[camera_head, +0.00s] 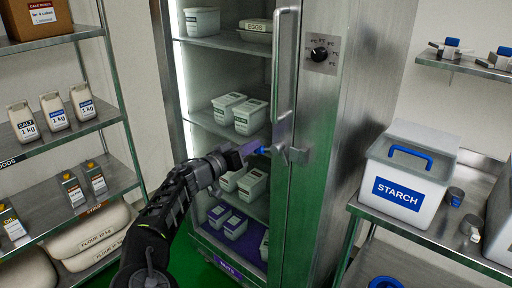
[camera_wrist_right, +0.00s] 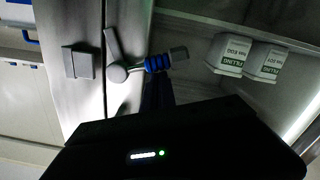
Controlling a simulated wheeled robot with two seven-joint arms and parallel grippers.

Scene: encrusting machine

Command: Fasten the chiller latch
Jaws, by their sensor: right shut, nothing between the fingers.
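The chiller (camera_head: 330,120) stands in the middle of the head view, its shelves visible behind the front. The latch (camera_head: 279,149) is on the upright strip below the long handle. In the right wrist view the latch (camera_wrist_right: 117,72) has a round grey pivot, a short grey arm, and a lever with a blue ribbed grip (camera_wrist_right: 158,63) pointing right, toward the shelves. A grey block (camera_wrist_right: 78,62) sits left of the pivot, apart from the lever. My right gripper (camera_head: 246,152) is shut and empty beside the blue grip; whether it touches is unclear. My left gripper is out of view.
The long door handle (camera_head: 285,60) rises above the latch. A dial (camera_head: 319,54) is on the chiller side. A steel table (camera_head: 440,235) with a starch bin (camera_head: 408,175) stands at right. Shelving (camera_head: 75,140) with bags and cartons stands at left.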

